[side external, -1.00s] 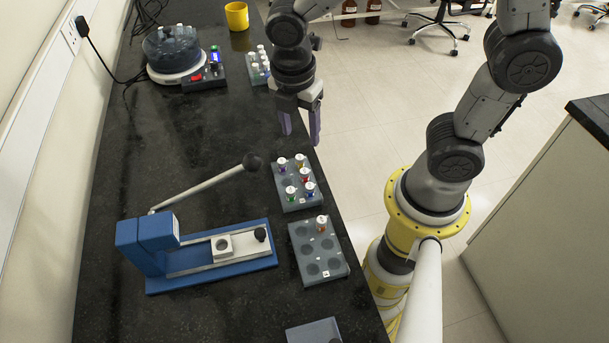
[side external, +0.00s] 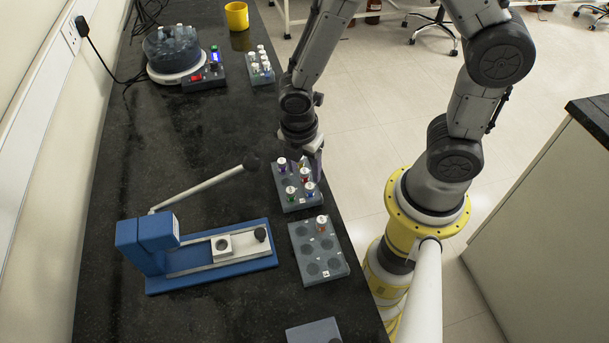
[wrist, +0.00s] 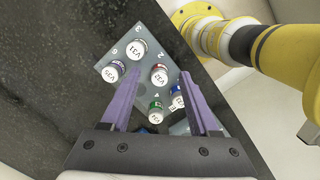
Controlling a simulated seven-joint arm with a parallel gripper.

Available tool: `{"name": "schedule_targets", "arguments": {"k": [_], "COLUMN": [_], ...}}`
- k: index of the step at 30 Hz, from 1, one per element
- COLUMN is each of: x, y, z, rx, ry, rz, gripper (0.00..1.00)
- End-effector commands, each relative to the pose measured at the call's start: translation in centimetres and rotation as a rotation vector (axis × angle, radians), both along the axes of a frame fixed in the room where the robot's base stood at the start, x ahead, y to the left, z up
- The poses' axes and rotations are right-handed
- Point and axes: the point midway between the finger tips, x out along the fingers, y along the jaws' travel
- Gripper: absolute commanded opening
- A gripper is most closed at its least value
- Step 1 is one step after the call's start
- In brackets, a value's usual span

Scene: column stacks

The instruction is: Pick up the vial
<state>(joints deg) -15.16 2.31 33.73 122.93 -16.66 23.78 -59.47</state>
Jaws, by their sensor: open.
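A grey rack (side external: 302,203) near the bench's right edge holds several capped vials, among them a purple-banded vial (side external: 281,162), a red-banded vial (side external: 305,174), a green-banded vial (side external: 290,191) and a blue-banded vial (side external: 309,188). My gripper (side external: 304,167) is above the far part of this rack, fingers pointing down. In the wrist view, my gripper (wrist: 160,76) is open and empty. The red-banded vial (wrist: 158,74) appears between its purple fingertips, with the purple-banded vial (wrist: 114,70) outside the left finger. Another vial (wrist: 136,50) stands farther along the rack.
A second grey rack (side external: 308,267) with one vial (side external: 321,223) stands nearer. A third rack (side external: 262,72) and a round device (side external: 175,55) stand farther back.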

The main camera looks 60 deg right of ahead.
Motion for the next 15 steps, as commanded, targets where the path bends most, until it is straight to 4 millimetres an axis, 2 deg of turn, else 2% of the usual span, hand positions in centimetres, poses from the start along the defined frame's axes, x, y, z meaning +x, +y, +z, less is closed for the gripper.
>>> {"name": "schedule_targets", "arguments": {"k": [7,8,15], "x": [0.04,0.04,0.03], "y": [-0.01,-0.01,-0.02], "z": [-0.20,-0.20,-0.18], "rx": [0.001,0.001,0.001], "ry": [-0.002,-0.001,-0.001], "rz": [-0.001,-0.001,-0.001], "gripper": [0.61,0.58,0.15]}}
